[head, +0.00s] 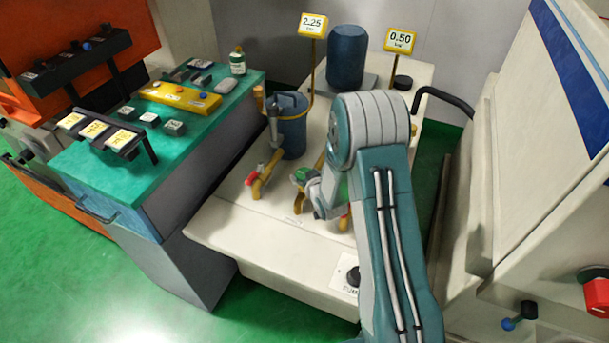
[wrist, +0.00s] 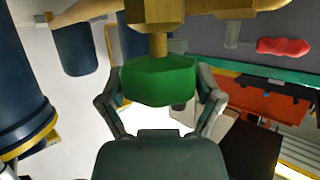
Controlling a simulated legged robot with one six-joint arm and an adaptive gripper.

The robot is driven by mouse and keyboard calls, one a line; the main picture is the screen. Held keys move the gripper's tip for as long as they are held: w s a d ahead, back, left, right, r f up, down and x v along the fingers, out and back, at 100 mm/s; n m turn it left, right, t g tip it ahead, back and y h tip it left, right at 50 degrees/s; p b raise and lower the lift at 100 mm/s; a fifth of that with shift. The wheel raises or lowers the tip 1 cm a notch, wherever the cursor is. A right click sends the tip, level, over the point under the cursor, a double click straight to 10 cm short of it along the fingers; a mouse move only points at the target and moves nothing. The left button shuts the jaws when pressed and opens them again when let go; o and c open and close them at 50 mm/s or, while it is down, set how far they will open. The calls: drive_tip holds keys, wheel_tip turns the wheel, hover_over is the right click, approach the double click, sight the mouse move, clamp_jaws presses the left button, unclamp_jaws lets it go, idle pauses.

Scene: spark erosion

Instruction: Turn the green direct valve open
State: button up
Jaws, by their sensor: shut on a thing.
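The green direct valve shows in the wrist view as a green handle (wrist: 158,82) on a brass stem. My gripper (wrist: 160,98) has one finger on each side of the handle and is shut on it. In the head view my gripper (head: 308,190) is at the brass pipework on the pale bench, with a bit of the green handle (head: 299,176) showing beside it. My arm hides part of the pipework there. The handle's exact turn angle is hard to tell.
A red-handled valve (head: 251,180) stands left of my gripper, and its red handle also shows in the wrist view (wrist: 283,47). A blue canister (head: 292,125) stands behind. A teal-topped cabinet (head: 185,140) is at left, a white machine (head: 540,130) at right.

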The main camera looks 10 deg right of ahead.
drive_tip(key=shift+y, duration=0.3)
drive_tip(key=n+g+y, duration=0.1)
drive_tip(key=n+y, duration=0.2)
drive_tip(key=n+g+y, duration=0.1)
drive_tip(key=n+y, duration=0.1)
drive_tip(key=n, duration=0.1)
drive_tip(key=shift+d+g+y, duration=0.1)
drive_tip(key=shift+g+y, duration=0.3)
drive_tip(key=n+g+y, duration=0.4)
drive_tip(key=n+g, duration=0.1)
drive_tip(key=shift+n, duration=0.4)
drive_tip(key=shift+g, duration=0.3)
drive_tip(key=o, duration=0.9)
